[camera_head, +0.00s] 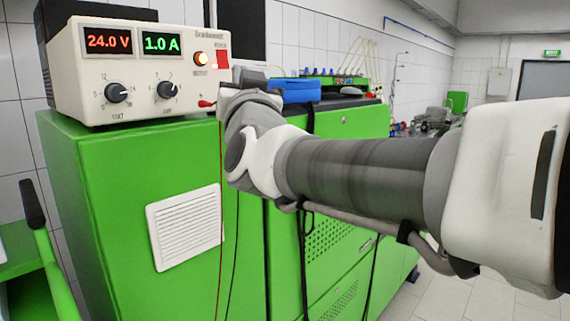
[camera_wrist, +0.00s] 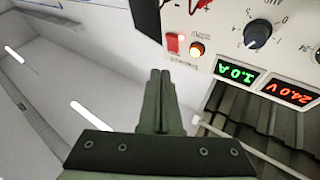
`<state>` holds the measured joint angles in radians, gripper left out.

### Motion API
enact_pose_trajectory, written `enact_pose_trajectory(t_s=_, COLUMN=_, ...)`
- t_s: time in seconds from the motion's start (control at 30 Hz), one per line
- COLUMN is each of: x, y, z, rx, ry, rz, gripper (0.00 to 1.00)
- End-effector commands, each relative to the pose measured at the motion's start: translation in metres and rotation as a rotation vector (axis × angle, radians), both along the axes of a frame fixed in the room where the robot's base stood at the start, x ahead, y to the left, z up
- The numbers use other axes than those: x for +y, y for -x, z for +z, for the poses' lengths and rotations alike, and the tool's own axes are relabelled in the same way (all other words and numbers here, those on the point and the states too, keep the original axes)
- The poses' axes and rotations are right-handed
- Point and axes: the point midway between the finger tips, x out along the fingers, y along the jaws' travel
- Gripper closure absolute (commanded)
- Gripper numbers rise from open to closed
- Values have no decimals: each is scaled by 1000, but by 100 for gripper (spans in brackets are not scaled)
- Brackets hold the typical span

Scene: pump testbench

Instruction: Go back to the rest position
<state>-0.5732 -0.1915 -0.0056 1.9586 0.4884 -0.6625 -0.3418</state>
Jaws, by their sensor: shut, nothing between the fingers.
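My gripper (camera_wrist: 159,74) shows in the wrist view with its two fingers together and nothing between them. In the head view my arm reaches from the right toward the power supply (camera_head: 75,65), and my wrist hides most of the gripper. The power supply stands on the green cabinet (camera_head: 110,170). Its displays read 24.0 V and 1.0 A. In the wrist view the power supply (camera_wrist: 222,20) appears upside down, with a red switch (camera_wrist: 172,43) and a lit orange lamp (camera_wrist: 196,48) near my fingertips. I see a gap between the fingertips and the panel.
A blue object (camera_head: 295,90) lies on the cabinet behind my wrist. Thin red and black cables hang down the cabinet front. A green-framed cart (camera_head: 50,275) stands at the lower left. Tiled floor (camera_head: 470,300) is free at the lower right.

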Motion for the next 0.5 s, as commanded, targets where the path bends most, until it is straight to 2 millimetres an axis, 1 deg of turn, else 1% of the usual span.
enact_pose_trajectory(t_s=0.03, x=-10, y=1, z=-12, rx=47, ry=31, rz=9, gripper=100)
enact_pose_trajectory(t_s=0.07, x=-15, y=2, z=-21, rx=82, ry=53, rz=18, gripper=100)
enact_pose_trajectory(t_s=0.17, x=-32, y=9, z=-56, rx=214, ry=126, rz=45, gripper=100)
enact_pose_trajectory(t_s=0.2, x=-40, y=13, z=-72, rx=269, ry=153, rz=52, gripper=100)
enact_pose_trajectory(t_s=0.27, x=-52, y=21, z=-96, rx=356, ry=191, rz=57, gripper=100)
enact_pose_trajectory(t_s=0.3, x=-61, y=28, z=-113, rx=416, ry=215, rz=59, gripper=100)
enact_pose_trajectory(t_s=0.37, x=-76, y=39, z=-139, rx=509, ry=248, rz=57, gripper=100)
enact_pose_trajectory(t_s=0.4, x=-86, y=48, z=-156, rx=573, ry=268, rz=54, gripper=100)
enact_pose_trajectory(t_s=0.47, x=-102, y=63, z=-182, rx=671, ry=296, rz=44, gripper=100)
enact_pose_trajectory(t_s=0.5, x=-113, y=75, z=-200, rx=739, ry=312, rz=35, gripper=100)
